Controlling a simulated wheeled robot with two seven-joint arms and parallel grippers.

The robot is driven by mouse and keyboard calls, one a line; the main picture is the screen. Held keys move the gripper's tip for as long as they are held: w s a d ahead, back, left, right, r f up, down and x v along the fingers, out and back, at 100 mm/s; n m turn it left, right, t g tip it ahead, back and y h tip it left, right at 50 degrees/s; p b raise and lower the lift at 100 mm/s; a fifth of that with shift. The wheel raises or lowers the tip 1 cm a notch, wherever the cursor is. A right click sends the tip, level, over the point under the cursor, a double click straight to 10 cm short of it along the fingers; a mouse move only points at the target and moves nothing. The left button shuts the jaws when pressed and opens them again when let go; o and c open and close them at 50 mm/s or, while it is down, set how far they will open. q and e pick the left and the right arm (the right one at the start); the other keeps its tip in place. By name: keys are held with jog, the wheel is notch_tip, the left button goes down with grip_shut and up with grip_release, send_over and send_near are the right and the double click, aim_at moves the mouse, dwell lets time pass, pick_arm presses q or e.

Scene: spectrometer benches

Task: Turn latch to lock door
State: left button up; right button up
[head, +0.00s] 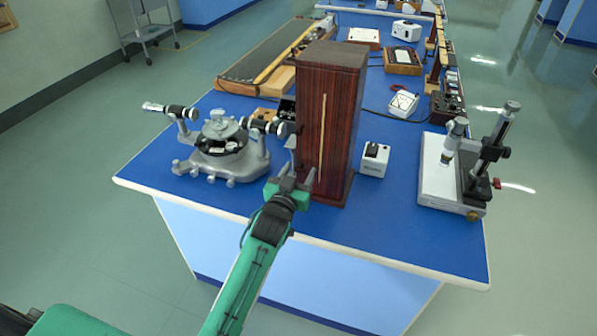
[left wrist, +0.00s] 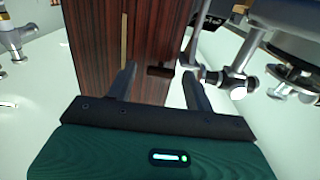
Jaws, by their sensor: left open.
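A tall dark-red wooden cabinet (head: 343,130) stands upright near the front edge of the blue bench. Its front door carries a long pale vertical strip (head: 322,135), which also shows in the left wrist view (left wrist: 124,38). A small dark latch (left wrist: 160,71) lies crosswise near the door's edge in the left wrist view; I cannot make it out clearly in the head view. My left gripper (head: 297,173) is open at the cabinet's lower front. In the left wrist view, its fingers (left wrist: 158,68) stand either side of the latch; contact cannot be told. My right gripper is not in view.
A grey spectrometer (head: 222,150) stands close on the cabinet's left. A small white box (head: 374,160) and a microscope stand (head: 455,175) stand on its right. Other instruments fill the back. The blue bench top (head: 385,225) is clear at the front right.

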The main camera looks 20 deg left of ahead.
pick_arm(q)
jog(key=shift+w, duration=0.1)
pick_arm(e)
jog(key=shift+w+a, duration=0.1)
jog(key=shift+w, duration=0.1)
pick_arm(q)
jog(key=c, duration=0.9)
jog(key=shift+c, duration=0.4)
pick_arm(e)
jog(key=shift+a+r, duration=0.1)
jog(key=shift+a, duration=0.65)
